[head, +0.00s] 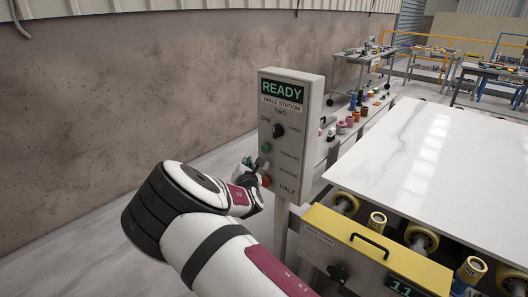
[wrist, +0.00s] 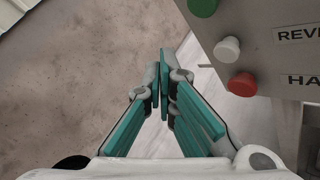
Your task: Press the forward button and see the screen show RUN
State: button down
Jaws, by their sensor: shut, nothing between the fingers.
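The control panel (head: 313,130) is a grey upright box on a post. Its screen (head: 283,90) reads READY in green. Below it are a black selector knob (head: 278,131), then a green button (head: 266,147) beside a small label that looks like FORWARD. In the wrist view the green button (wrist: 203,6) is at the top edge, above a white button (wrist: 227,49) by REVE... and a red button (wrist: 242,84) by HA.... My gripper (wrist: 165,62) is shut and empty, left of the buttons and apart from them. In the head view my gripper (head: 250,166) partly covers the lower buttons.
A yellow-topped conveyor unit (head: 375,250) with a display reading 11 stands at the front right. A large white slab (head: 440,150) lies on rollers behind it. A bare wall (head: 130,110) is at the left, with clear floor before it. Workbenches stand at the back.

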jog(key=shift+w+d+b, duration=0.4)
jog(key=shift+w+d, duration=0.4)
jog(key=shift+w, duration=0.25)
jog(key=shift+w+d+b, duration=0.35)
jog(key=shift+w+d, duration=0.45)
jog(key=shift+w, duration=0.25)
jog(key=shift+w+d, duration=0.1)
jog(key=shift+w+d, duration=0.15)
jog(key=shift+w, duration=0.05)
jog(key=shift+w+d+b, duration=0.35)
jog(key=shift+w+d, duration=0.05)
jog(key=shift+w, duration=0.05)
dwell(1.1)
jog(key=shift+s+a, duration=0.1)
jog(key=shift+s+a+p, duration=0.35)
jog(key=shift+s+a, duration=0.15)
jog(key=shift+s, duration=0.2)
jog(key=s+a, duration=0.1)
jog(key=s, duration=0.1)
jog(key=s+a+p, duration=0.1)
jog(key=s+a, duration=0.1)
jog(key=shift+p, duration=0.3)
